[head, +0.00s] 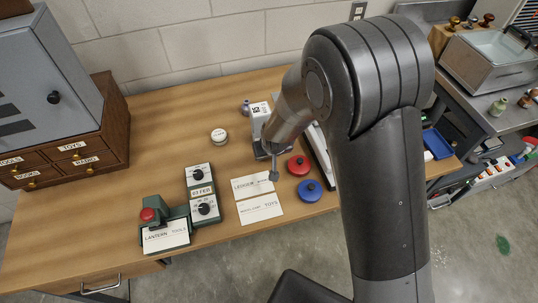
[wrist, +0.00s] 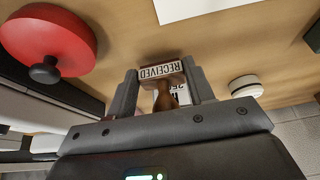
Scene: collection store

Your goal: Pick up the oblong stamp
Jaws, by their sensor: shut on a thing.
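The oblong stamp (wrist: 162,71) shows in the wrist view, with a pale "RECEIVED" label on its block and a brown wooden handle. My gripper (wrist: 163,88) is shut on it, with a dark finger on each side. In the head view my gripper (head: 267,154) is over the right half of the wooden table, behind the paper cards. The stamp cannot be made out there. Whether it touches the tabletop is unclear.
A red round pad (head: 298,165) and a blue one (head: 310,190) lie right of the cards (head: 260,208). A white round tin (head: 219,136), green dial devices (head: 203,208) and a drawer cabinet (head: 75,160) stand left. Bare table lies between tin and cabinet.

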